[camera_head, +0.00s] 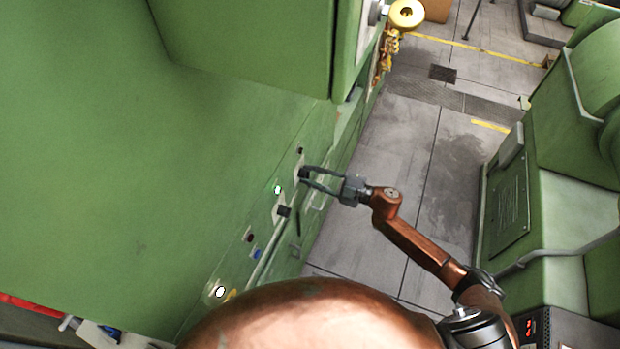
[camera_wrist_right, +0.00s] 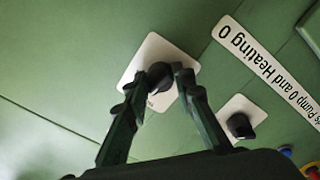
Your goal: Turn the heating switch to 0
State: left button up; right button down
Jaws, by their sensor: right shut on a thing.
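The heating switch is a dark knob (camera_wrist_right: 160,76) on a pale square plate (camera_wrist_right: 138,62) in the right wrist view. A label strip (camera_wrist_right: 262,62) with "Heating 0" on it lies to the right of the plate. My right gripper (camera_head: 303,174) is at the green panel in the head view, its fingers around the knob. In the wrist view the right gripper (camera_wrist_right: 162,84) has its fingertips on both sides of the knob, shut on it. The knob's pointer setting is hidden by the fingers. My left gripper is not in view.
A second dark knob (camera_wrist_right: 240,126) on its own plate sits beside the gripped one; it also shows in the head view (camera_head: 284,211). A lit white button (camera_head: 277,189) and coloured buttons are nearby. The grey floor (camera_head: 385,150) right of the panel is clear.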

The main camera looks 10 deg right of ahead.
jog(key=shift+n+b, duration=0.6)
jog(key=shift+n, duration=0.5)
jog(key=c, duration=1.6)
grip_release()
jog(key=v, duration=1.2)
